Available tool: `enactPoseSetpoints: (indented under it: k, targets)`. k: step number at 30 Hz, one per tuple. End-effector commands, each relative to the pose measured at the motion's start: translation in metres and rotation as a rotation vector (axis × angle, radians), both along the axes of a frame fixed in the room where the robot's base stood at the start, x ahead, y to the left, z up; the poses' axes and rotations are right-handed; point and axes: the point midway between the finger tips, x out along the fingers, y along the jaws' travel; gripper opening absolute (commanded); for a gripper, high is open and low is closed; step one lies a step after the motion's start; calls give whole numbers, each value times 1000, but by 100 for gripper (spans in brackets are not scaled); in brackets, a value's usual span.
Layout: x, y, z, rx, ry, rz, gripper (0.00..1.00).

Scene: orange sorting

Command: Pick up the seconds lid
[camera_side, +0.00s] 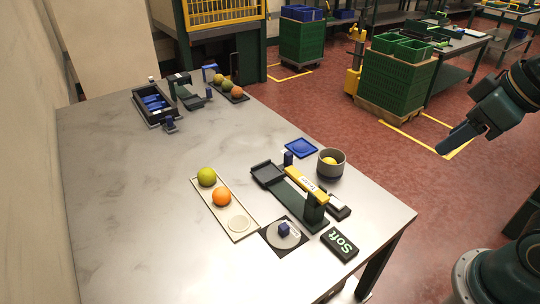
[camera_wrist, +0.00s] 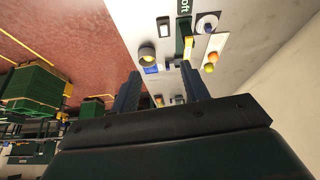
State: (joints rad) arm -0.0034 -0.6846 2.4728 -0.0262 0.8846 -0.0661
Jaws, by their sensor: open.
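A round grey lid (camera_side: 273,239) with a blue cube knob and a small pale label lies flat on a dark square mat near the table's front. I take it as the seconds lid, though I cannot read its label. It also shows in the wrist view (camera_wrist: 204,27) at the top right. A grey round pot (camera_side: 331,170) with a yellow fruit inside stands uncovered behind it, and also shows in the wrist view (camera_wrist: 148,58). My gripper (camera_side: 462,142) is open and empty, off the table's right side, far from the lid. Its two fingers frame the wrist view (camera_wrist: 161,84).
A dark stand with a yellow bar (camera_side: 307,186) rises between lid and pot. A "Soft" block (camera_side: 339,244) sits right of the lid. A pale tray (camera_side: 222,213) holds a green fruit (camera_side: 207,177) and an orange (camera_side: 222,197). The table's left half is mostly clear.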

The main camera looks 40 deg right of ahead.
Motion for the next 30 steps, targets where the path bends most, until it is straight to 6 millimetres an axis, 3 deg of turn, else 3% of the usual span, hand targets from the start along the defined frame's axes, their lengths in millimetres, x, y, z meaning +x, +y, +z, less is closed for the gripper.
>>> enactPoseSetpoints:
  k: [14,30]
  targets:
    - [73,32,-17,-84,94,442,45]
    - [152,76,-74,-104,136,975,45]
